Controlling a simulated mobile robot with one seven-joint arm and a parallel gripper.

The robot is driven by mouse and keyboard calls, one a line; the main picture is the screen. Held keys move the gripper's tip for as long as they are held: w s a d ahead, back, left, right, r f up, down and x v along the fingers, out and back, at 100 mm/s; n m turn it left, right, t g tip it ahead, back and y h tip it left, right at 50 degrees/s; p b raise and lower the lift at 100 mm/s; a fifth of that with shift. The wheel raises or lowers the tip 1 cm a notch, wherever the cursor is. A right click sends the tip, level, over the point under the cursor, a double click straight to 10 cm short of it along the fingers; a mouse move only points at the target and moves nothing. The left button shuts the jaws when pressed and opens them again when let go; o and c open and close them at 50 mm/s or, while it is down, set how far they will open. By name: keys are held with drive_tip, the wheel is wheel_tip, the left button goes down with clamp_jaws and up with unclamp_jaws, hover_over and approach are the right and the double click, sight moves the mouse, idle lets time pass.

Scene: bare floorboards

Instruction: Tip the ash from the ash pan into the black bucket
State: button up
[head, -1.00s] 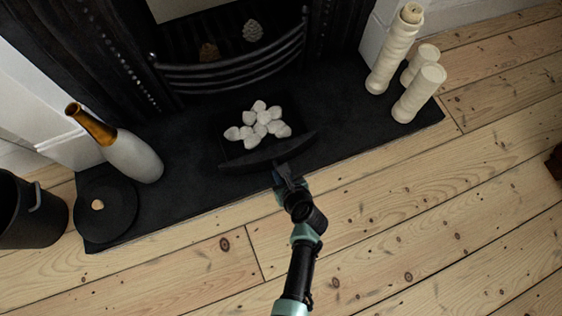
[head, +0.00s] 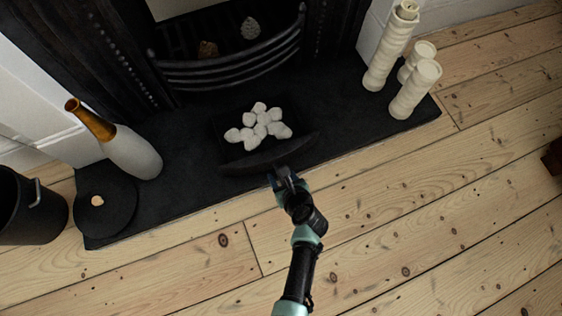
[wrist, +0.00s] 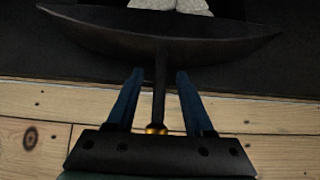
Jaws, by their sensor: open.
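The black ash pan (head: 265,158) sits on the dark hearth with several white lumps of ash (head: 261,122) in it. Its curved front also shows in the wrist view (wrist: 90,33), with a thin handle (wrist: 160,85) pointing toward me. My gripper (head: 283,176) is at the front of the pan. In the wrist view my gripper (wrist: 158,85) is open, with one blue finger on each side of the handle and visible gaps to both. The black bucket (head: 38,212) stands on the floorboards at the left edge, partly cut off, its inside mostly hidden.
A round black lid with a wooden knob (head: 104,218) lies on the hearth's left end. A grey vase with a brown neck (head: 131,156) stands behind it. Cream candles (head: 414,90) stand on the right end. The fire grate (head: 235,72) is behind the pan. The front floorboards are clear.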

drive_tip(key=p+v, duration=0.9)
drive_tip(key=v, duration=0.4)
drive_tip(key=shift+p, duration=0.3)
drive_tip(key=shift+a, duration=0.1)
